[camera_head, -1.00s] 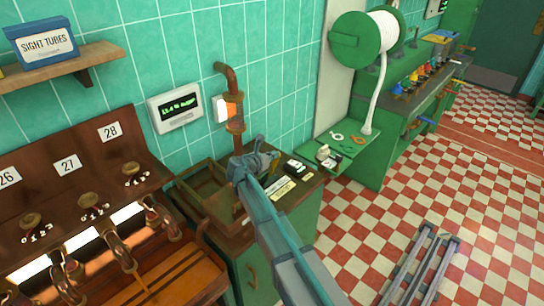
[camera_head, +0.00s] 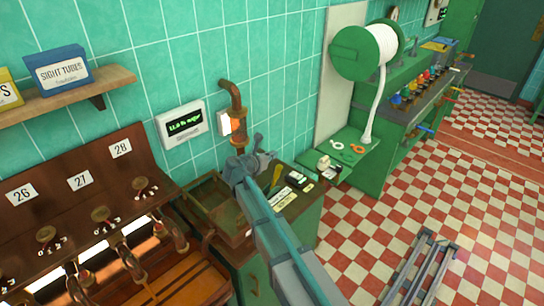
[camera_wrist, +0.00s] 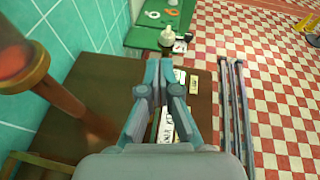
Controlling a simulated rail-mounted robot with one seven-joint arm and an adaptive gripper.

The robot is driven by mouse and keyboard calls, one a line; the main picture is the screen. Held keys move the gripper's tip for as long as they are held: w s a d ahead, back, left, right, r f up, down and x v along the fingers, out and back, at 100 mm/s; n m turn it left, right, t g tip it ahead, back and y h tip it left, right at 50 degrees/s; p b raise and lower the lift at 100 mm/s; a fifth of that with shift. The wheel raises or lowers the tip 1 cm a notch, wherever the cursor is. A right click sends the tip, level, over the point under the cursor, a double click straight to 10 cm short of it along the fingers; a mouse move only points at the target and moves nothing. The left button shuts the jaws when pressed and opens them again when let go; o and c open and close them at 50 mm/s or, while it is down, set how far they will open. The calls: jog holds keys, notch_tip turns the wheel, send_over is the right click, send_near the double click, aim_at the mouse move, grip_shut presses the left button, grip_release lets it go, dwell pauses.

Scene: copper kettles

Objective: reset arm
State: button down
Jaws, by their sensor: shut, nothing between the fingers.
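My gripper (camera_head: 256,150) is at the end of my arm, which reaches up from the bottom of the head view. It is over the green cabinet (camera_head: 255,266) with the brown top, near the copper pipe. In the wrist view my gripper (camera_wrist: 160,68) has its fingers together, with nothing between them. Below the fingers, labels and a small dark item lie on the brown top (camera_wrist: 118,78). The fingers hide part of these labels.
The copper pipe (camera_head: 237,110) stands close to my gripper, by a wall display (camera_head: 182,124). Numbered brown panels with taps (camera_head: 80,181) are at the left. Metal rails (camera_head: 425,268) lie on the checkered floor.

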jog(key=s+d+f+m+g+y, duration=0.3)
jog(key=s+d+f+m+g, duration=0.2)
jog(key=s+d+f+m, duration=0.5)
jog(key=s+d+f+m+g+y, duration=0.2)
jog(key=s+d+f+m+g, duration=0.35)
jog(key=s+f+m, duration=0.8)
jog(key=s+f+m+g+y+b, duration=0.1)
jog(key=s+f+m+g+b, duration=0.1)
jog(key=s+f, duration=0.8)
jog(key=s+f+m+g+y+b, duration=0.1)
jog(key=s+f+b, duration=0.4)
jog(key=s+f, duration=0.5)
jog(key=s+f+m+g+y+b, duration=0.1)
jog(key=s+f+m+g+b, duration=0.2)
jog(key=s+f, duration=0.7)
jog(key=s+g, duration=0.1)
jog(key=s, duration=0.8)
jog(key=shift+d+g+b, duration=0.3)
jog(key=shift+d+g, duration=0.05)
jog(key=shift+d, duration=0.05)
jog(key=shift+m, duration=0.25)
